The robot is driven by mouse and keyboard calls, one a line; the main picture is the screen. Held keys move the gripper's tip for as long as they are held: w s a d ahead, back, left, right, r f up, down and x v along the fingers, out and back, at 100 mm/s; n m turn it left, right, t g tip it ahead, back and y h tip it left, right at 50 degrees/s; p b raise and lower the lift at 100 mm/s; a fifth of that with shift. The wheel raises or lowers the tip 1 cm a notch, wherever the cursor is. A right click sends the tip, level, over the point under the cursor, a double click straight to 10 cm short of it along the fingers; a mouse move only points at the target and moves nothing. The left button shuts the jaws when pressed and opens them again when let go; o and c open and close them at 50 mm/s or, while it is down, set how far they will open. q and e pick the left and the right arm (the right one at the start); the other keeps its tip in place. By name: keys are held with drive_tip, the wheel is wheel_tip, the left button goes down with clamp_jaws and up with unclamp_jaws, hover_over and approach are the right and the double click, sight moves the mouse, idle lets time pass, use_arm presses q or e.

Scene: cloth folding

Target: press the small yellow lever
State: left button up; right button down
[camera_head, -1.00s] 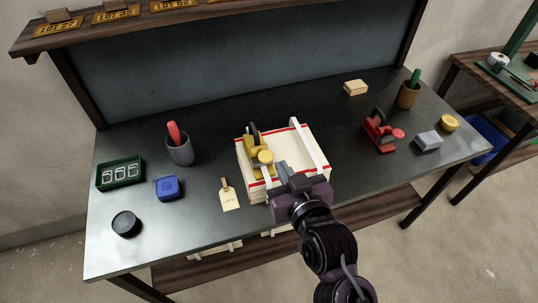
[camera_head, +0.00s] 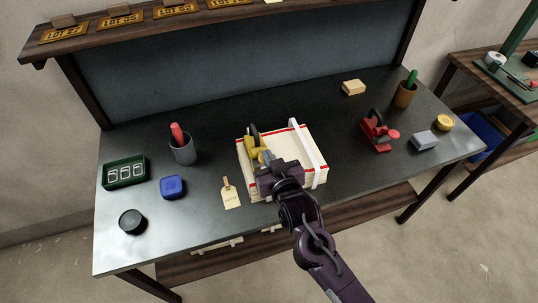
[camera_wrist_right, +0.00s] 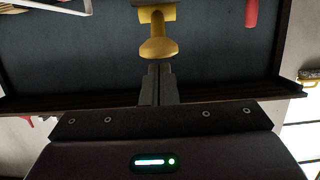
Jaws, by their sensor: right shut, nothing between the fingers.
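The small yellow lever (camera_head: 252,144) belongs to a yellow tool standing on the left part of a cream stack with red edging (camera_head: 284,151). In the right wrist view, the lever's round yellow knob (camera_wrist_right: 158,49) is just beyond my fingertips, and its stem runs away from me. My right gripper (camera_head: 267,158) is shut and empty, at the near side of the lever, and hides part of it in the head view. Its two fingers also show side by side in the wrist view (camera_wrist_right: 158,68). I cannot tell whether they touch the knob. My left gripper is not in view.
A white strap (camera_head: 308,145) crosses the stack's right side. A tag (camera_head: 231,194), blue block (camera_head: 172,187) and grey cup (camera_head: 184,150) are left of it. The bench front (camera_head: 200,225) is mostly clear.

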drive_tip(key=shift+f, duration=0.15)
drive_tip(key=shift+s+f+t+b, duration=0.2)
drive_tip(key=shift+f+t+b, duration=0.15)
drive_tip(key=shift+b, duration=0.4)
